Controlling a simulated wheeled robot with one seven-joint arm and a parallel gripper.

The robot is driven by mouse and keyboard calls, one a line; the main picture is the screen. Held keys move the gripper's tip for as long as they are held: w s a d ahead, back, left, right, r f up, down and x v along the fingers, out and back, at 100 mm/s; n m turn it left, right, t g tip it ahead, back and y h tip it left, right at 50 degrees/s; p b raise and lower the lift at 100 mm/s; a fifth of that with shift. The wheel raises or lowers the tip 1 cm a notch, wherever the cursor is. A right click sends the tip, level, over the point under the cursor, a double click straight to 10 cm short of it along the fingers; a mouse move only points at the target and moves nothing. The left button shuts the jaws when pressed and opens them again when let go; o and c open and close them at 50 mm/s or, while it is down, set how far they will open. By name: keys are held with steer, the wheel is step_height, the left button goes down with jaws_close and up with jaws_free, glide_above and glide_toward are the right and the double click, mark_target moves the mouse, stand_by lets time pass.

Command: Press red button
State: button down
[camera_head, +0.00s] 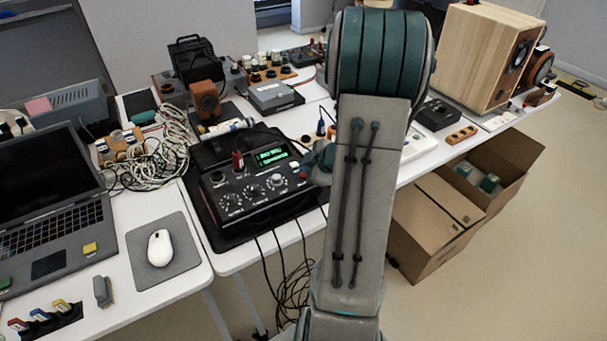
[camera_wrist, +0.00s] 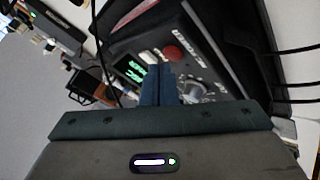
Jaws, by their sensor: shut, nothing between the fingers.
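The red button (camera_wrist: 173,52) is a round red knob on the black panel of a control box (camera_head: 262,202) with a green display and several dials. In the wrist view it lies just beyond and slightly right of my fingertips, with a small visible gap in the picture. I cannot tell the height between them. My gripper (camera_wrist: 158,69) is shut, its two blue fingers together and empty, over the panel between the green display (camera_wrist: 131,69) and a silver dial (camera_wrist: 194,92). In the head view my arm hides most of the gripper and the panel's right edge.
A laptop (camera_head: 50,220) and white mouse (camera_head: 160,247) are at left. A bundle of pale cables (camera_head: 158,155) lies behind the mouse. A wooden speaker (camera_head: 480,55) is at right, with cardboard boxes (camera_head: 437,222) on the floor.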

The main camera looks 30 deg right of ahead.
steer(key=shift+f+b, duration=0.35)
steer(key=shift+f, duration=0.15)
stand_by(0.5)
steer(key=shift+r+p, duration=0.95)
steer(key=shift+p, duration=0.15)
step_height(320, 180, up, 6)
steer(key=p, duration=0.6)
